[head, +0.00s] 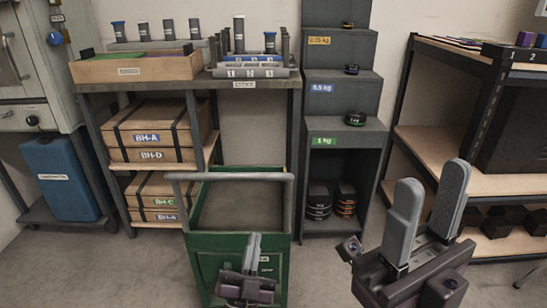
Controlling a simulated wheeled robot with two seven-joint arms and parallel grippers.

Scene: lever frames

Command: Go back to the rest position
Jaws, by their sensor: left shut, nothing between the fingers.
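My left gripper (252,243) is low in the middle of the head view, in front of the green cart (205,245). Its fingers are together with nothing between them. My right gripper (433,176) is at the lower right, closer to the camera. Its two grey fingers stand apart, with an empty gap between them, pointing up and away. Neither gripper holds anything.
The cart has a grey handle bar (230,177). Behind it stand a bench (90,85) with crates below and grey stepped shelving (345,90) with weights. A shelf rack (480,85) is at right, a blue container (60,180) at left. Floor shows around the cart.

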